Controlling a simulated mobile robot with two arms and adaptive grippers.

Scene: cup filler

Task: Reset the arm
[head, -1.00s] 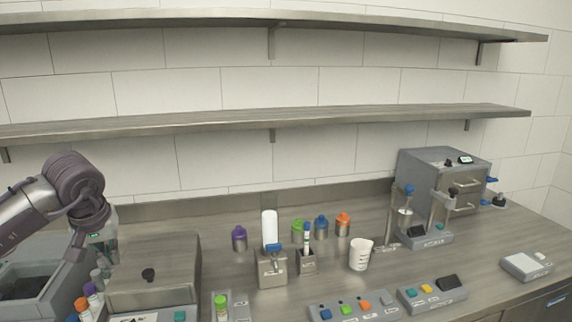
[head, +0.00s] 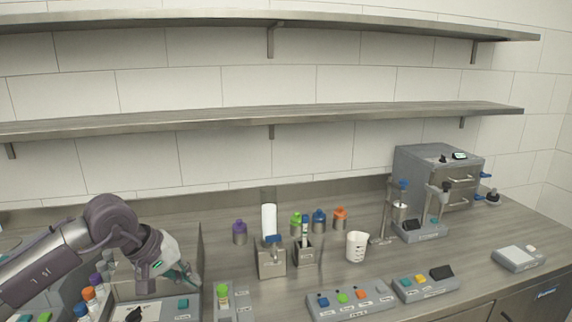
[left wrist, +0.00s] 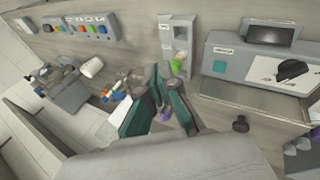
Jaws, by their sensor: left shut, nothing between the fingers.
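My left gripper (head: 190,282) is at the lower left in the head view, over the bench beside a grey box-shaped device (head: 205,250). Its arm comes in from the left edge. In the left wrist view the two fingers (left wrist: 160,75) with teal pads come together at the tips, shut with nothing between them. Near them in that view are a holder with a green-capped vial (left wrist: 177,66) and a grey device with a teal button (left wrist: 221,50). The right gripper is in neither view.
A dispenser with a white bottle (head: 269,218), several colour-capped jars (head: 240,232), a white beaker (head: 357,246) and button panels (head: 350,300) stand on the bench. A grey oven-like unit (head: 425,160) is at the right. Colour-capped tubes (head: 90,295) are by my arm. Two shelves are empty.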

